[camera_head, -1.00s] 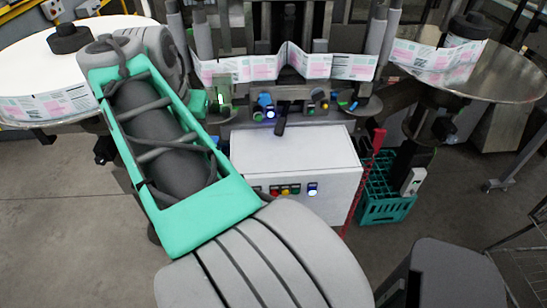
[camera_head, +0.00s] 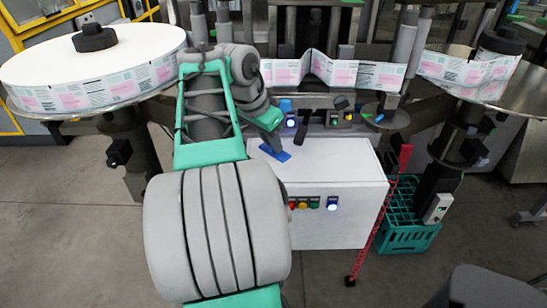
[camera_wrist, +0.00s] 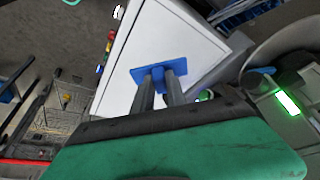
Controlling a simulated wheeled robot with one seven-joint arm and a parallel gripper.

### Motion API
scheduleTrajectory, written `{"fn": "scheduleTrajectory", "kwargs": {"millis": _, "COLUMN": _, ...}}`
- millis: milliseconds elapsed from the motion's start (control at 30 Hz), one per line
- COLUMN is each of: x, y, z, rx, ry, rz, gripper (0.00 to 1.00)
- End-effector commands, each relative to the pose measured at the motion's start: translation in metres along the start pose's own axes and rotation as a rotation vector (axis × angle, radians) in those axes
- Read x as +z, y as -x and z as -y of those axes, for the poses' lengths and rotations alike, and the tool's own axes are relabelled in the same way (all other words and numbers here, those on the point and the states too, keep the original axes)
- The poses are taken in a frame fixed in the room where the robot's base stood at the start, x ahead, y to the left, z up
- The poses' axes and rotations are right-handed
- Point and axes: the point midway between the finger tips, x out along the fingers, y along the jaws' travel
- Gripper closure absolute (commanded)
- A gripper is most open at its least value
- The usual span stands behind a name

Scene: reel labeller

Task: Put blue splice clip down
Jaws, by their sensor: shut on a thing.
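The blue splice clip (camera_wrist: 140,73) is a flat blue plate with a small raised grip part. My gripper (camera_wrist: 160,84) is shut on that raised part, with its two dark fingers pointing at the white cabinet top in the wrist view. In the head view the clip (camera_head: 279,152) shows over the left back part of the white cabinet's top (camera_head: 335,160). I cannot tell whether the clip touches the top or hangs just above it. My arm hides part of the gripper in the head view.
The cabinet top is bare to the right of the clip. Coloured buttons (camera_head: 314,203) are on its front. The labeller's label strip (camera_head: 340,72) runs behind. Reel tables stand left (camera_head: 60,65) and right (camera_head: 520,95). A green crate (camera_head: 405,238) and red stand (camera_head: 372,235) are at the right.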

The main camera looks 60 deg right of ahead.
Motion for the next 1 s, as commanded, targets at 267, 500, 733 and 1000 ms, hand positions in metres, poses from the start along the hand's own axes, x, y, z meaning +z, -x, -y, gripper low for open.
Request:
{"fn": "scheduleTrajectory", "kwargs": {"millis": 267, "x": 0.005, "y": -0.041, "z": 0.010, "rx": -0.001, "ry": 0.001, "rz": -0.001, "gripper": 1.00}}
{"fn": "scheduleTrajectory", "kwargs": {"millis": 500, "x": 0.007, "y": -0.047, "z": 0.010, "rx": -0.002, "ry": 0.000, "rz": -0.002, "gripper": 1.00}}
{"fn": "scheduleTrajectory", "kwargs": {"millis": 733, "x": 0.009, "y": -0.051, "z": 0.010, "rx": -0.002, "ry": 0.000, "rz": -0.002, "gripper": 0.80}}
{"fn": "scheduleTrajectory", "kwargs": {"millis": 1000, "x": 0.009, "y": -0.050, "z": 0.010, "rx": -0.002, "ry": 0.000, "rz": -0.001, "gripper": 0.61}}
